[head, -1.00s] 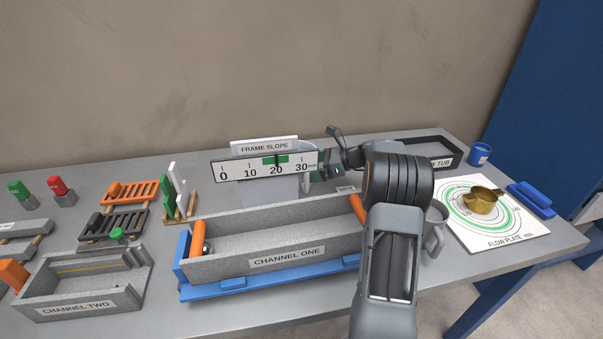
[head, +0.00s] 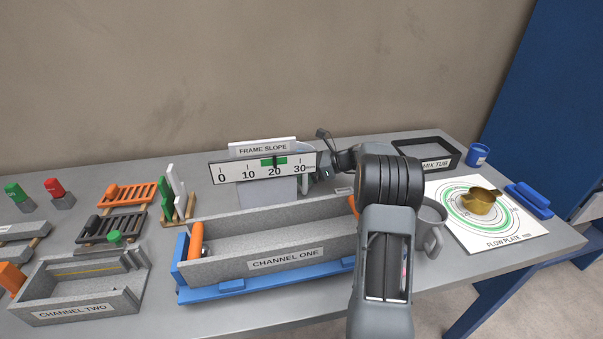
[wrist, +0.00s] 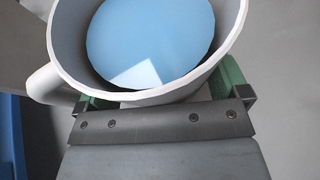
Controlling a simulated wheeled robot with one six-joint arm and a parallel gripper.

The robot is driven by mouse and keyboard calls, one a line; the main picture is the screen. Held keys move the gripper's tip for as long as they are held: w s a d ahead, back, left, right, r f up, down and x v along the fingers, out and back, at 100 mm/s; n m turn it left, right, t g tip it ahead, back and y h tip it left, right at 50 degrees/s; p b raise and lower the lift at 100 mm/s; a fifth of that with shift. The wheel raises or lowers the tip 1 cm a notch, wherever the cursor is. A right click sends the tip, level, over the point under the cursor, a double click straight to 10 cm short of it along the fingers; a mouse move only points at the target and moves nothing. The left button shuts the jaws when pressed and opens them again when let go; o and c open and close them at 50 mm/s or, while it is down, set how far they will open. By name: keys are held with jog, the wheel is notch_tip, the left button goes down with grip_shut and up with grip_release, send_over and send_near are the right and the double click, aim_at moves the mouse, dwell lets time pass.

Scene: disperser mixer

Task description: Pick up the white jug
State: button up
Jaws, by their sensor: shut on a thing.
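The white jug (wrist: 150,97) fills the upper part of the wrist view, seen from above. It holds blue liquid (wrist: 150,40), and its handle sticks out to the left. My gripper (wrist: 163,88) is shut on the jug, with a green finger on each side of its body. In the head view my gripper (head: 316,174) is at the back of the table, beside the right end of the frame slope scale. Only a pale bit of the jug (head: 304,148) shows there; the scale and my arm hide most of it.
The frame slope scale (head: 264,168) stands close left of my gripper, behind channel one (head: 285,258). A grey mug (head: 432,229) stands right of my arm. The mix tub (head: 428,147), flow plate (head: 500,237) with a brass cup (head: 480,202), and a blue cup (head: 478,154) are farther right.

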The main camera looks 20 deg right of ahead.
notch_tip(320, 180, up, 10)
jog(key=p, duration=0.1)
dwell(0.4)
